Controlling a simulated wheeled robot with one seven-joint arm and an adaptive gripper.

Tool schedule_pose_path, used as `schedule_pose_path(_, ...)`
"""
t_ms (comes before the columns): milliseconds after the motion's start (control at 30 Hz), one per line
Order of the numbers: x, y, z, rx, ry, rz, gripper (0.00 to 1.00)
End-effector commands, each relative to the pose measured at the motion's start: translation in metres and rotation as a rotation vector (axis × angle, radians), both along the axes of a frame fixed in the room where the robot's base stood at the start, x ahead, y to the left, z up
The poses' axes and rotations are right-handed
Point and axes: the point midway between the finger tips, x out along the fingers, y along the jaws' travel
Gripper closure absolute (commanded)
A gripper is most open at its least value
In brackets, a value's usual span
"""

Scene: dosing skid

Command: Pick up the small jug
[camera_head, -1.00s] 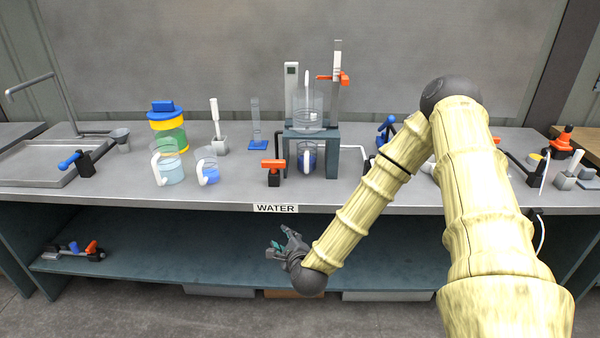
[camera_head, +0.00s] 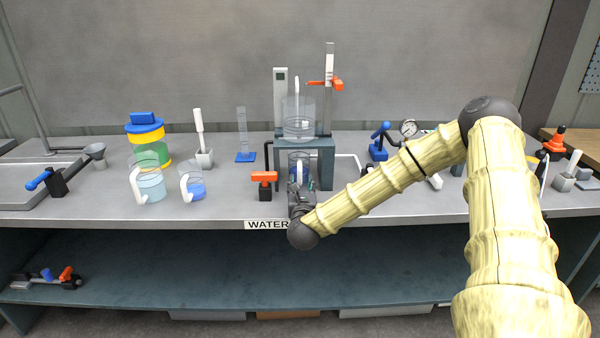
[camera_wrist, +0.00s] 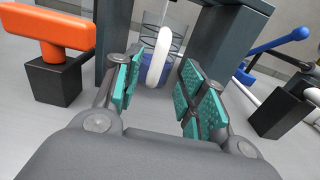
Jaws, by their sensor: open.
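A small clear jug (camera_head: 299,158) with blue liquid stands under the grey stand (camera_head: 321,165). Its white handle (camera_wrist: 158,56) faces my gripper in the wrist view, and blue liquid (camera_wrist: 148,74) shows behind it. My gripper (camera_head: 299,186) is at the front of the stand, low over the bench edge. In the wrist view my gripper (camera_wrist: 161,72) is open, its teal pads either side of the handle's line. The handle lies at or just beyond the fingertips; contact cannot be told. In the head view my gripper partly hides the jug.
An orange-handled valve (camera_head: 264,181) stands close left of my gripper. A clear vessel (camera_head: 298,117) sits on top of the stand. Two other jugs, a larger one (camera_head: 150,186) and a smaller one (camera_head: 194,188), stand left. A blue-handled valve (camera_head: 379,145) is right.

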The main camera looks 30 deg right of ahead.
Motion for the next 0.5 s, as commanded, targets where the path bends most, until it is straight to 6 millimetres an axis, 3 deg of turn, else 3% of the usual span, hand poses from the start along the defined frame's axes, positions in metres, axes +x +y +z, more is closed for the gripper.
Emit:
schedule_pose_path(267, 0.015, -0.01, 0.001, -0.003, 0.002, -0.002, 0.59)
schedule_pose_path(500, 0.042, -0.027, 0.002, -0.002, 0.004, -0.004, 0.59)
